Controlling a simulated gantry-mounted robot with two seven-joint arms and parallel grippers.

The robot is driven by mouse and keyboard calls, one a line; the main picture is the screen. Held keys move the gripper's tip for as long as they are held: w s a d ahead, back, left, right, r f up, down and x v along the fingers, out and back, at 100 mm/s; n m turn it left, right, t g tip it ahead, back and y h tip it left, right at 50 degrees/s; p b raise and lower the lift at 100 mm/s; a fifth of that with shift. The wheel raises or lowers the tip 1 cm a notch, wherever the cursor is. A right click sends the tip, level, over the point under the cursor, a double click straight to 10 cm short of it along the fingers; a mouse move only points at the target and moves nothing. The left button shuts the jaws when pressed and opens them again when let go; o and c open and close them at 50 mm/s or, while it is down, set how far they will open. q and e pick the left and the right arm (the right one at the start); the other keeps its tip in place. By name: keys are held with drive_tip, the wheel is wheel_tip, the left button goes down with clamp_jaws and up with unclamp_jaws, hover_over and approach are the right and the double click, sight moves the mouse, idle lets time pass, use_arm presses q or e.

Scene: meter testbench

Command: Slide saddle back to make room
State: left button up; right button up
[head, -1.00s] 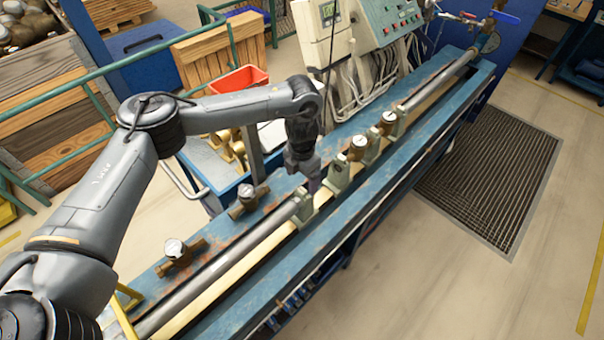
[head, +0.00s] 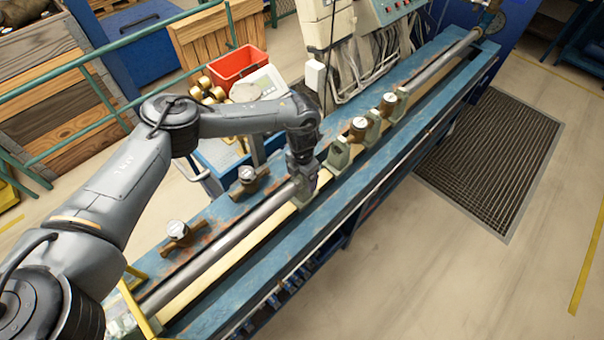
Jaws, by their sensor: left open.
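A long bench holds a grey pipe (head: 235,230) at the near left. A grey-green saddle (head: 303,200) stands at the pipe's far end, mostly hidden by my left gripper (head: 306,186). The gripper points down right over this saddle. It is open, and its fingers are hard to make out; I cannot tell whether they touch the saddle. A second grey-green saddle (head: 338,157) stands farther along the rail, beside a brass meter (head: 358,129). My right gripper is not in view.
Another brass meter (head: 388,104) sits farther along the blue bench (head: 400,158). Two loose meters lie on the bench's left edge, one near (head: 177,234) and one farther (head: 247,180). A red bin (head: 236,65) and a white scale (head: 262,84) stand behind my arm.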

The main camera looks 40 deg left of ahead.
use_arm(q)
clamp_jaws()
idle(0.5)
drive_tip(key=shift+s+r, duration=0.1)
drive_tip(key=shift+s, duration=0.05)
drive_tip(key=shift+s, duration=0.15)
drive_tip(key=shift+s+a+p, duration=0.1)
drive_tip(key=shift+s+p, duration=0.3)
drive_tip(key=shift+s, duration=0.15)
drive_tip(key=shift+o, duration=0.4)
unclamp_jaws()
drive_tip(key=shift+w, duration=0.1)
